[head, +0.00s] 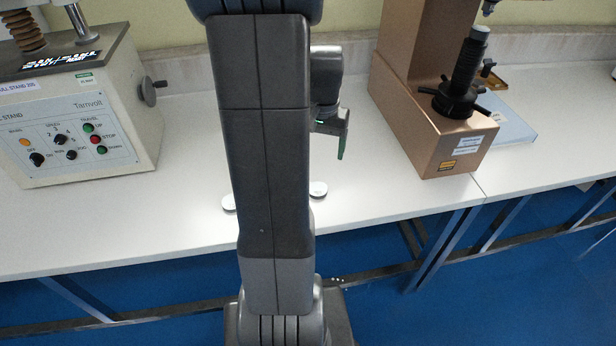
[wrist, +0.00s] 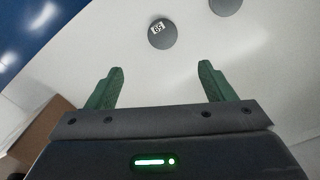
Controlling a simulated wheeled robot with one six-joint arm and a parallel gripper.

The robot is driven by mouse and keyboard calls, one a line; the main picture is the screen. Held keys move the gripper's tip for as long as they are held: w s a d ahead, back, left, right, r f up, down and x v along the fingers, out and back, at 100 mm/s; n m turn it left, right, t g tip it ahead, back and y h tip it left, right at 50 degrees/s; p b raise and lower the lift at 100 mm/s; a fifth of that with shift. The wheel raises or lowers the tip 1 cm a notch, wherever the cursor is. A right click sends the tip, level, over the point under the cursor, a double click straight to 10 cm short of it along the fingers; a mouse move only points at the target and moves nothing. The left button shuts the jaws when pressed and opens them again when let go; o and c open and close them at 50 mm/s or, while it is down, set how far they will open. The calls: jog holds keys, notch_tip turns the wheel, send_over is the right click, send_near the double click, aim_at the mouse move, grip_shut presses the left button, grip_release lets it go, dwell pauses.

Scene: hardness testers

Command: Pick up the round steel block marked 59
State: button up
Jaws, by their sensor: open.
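The round steel block marked 59 (wrist: 162,33) lies flat on the white bench in the wrist view, its small white label upside down, ahead of and between my fingertips.
A grey tester (head: 80,125) stands left and a copper-coloured tester (head: 425,125) right.

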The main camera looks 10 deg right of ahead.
send_over(319, 188)
notch_tip(319, 188, down, 8)
jog(key=shift+f, duration=0.15)
jog(key=shift+s+a+f, duration=0.1)
jog(key=shift+a+f, duration=0.05)
jog(key=shift+f, duration=1.2)
jog(key=shift+a+f, duration=0.1)
jog(key=shift+f, duration=1.25)
jog(key=c, duration=1.3)
jog(key=shift+o, duration=0.2)
jog(key=shift+r, duration=0.1)
